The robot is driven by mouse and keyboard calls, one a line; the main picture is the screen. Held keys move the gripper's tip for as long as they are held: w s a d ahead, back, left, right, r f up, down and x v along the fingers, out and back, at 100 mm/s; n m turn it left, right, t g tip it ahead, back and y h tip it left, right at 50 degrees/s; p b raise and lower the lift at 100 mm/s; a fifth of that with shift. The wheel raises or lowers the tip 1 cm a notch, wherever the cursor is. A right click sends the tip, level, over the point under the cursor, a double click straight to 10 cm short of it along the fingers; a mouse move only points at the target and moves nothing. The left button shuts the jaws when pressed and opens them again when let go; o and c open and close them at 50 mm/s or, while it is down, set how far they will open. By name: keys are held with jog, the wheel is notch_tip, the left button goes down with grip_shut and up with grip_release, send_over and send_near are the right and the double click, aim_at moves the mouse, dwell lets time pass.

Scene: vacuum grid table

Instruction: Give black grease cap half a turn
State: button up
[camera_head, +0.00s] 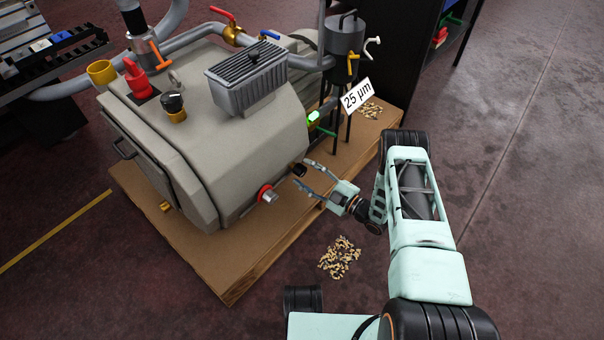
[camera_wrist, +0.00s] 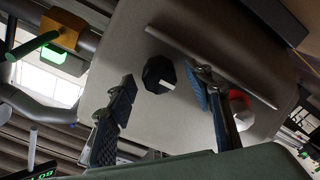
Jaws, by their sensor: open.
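The black grease cap (camera_head: 299,170) sits on the side face of the grey pump housing, close to my fingertips. In the wrist view the cap (camera_wrist: 158,75) is a faceted black knob with a white mark on its lower right. My gripper (camera_head: 302,173) is open and empty, and its fingers point at the cap. In the wrist view the open fingers (camera_wrist: 161,78) lie to the left and right of the cap in the picture. I cannot tell how deep the fingertips reach beside the cap, and I see no contact.
A red-ringed metal fitting (camera_head: 267,194) protrudes near the cap; it shows behind the right finger in the wrist view (camera_wrist: 238,104). A glowing green part (camera_head: 314,116) and a "25 µm" sign (camera_head: 357,95) are nearby. Loose pellets (camera_head: 339,257) lie on the floor.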

jog(key=shift+x, duration=0.9)
jog(key=shift+c, duration=0.3)
jog(key=c, duration=1.1)
